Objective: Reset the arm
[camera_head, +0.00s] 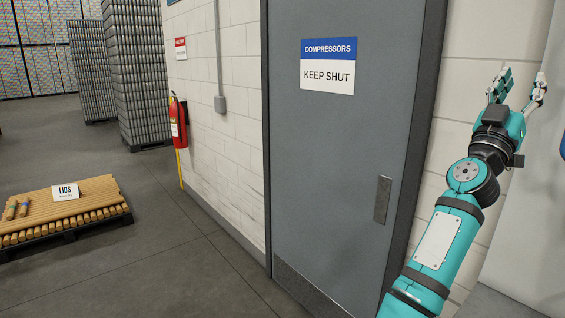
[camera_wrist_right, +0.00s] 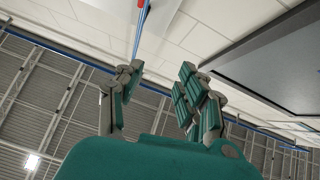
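My right arm is raised at the right of the head view, in front of the white block wall beside the grey door. Its right gripper (camera_head: 518,88) points up, with the fingers apart and nothing between them. In the right wrist view the same gripper (camera_wrist_right: 160,95) shows its teal finger pads spread apart and empty, against the ceiling and upper wall. My left arm and left gripper are not in view.
The grey door (camera_head: 340,150) with a "COMPRESSORS KEEP SHUT" sign (camera_head: 328,66) stands close to my right arm. A red fire extinguisher (camera_head: 178,122) hangs on the wall. A pallet of lids (camera_head: 95,222) lies at left, before tall stacks (camera_head: 136,75). Open floor (camera_head: 170,265) lies between.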

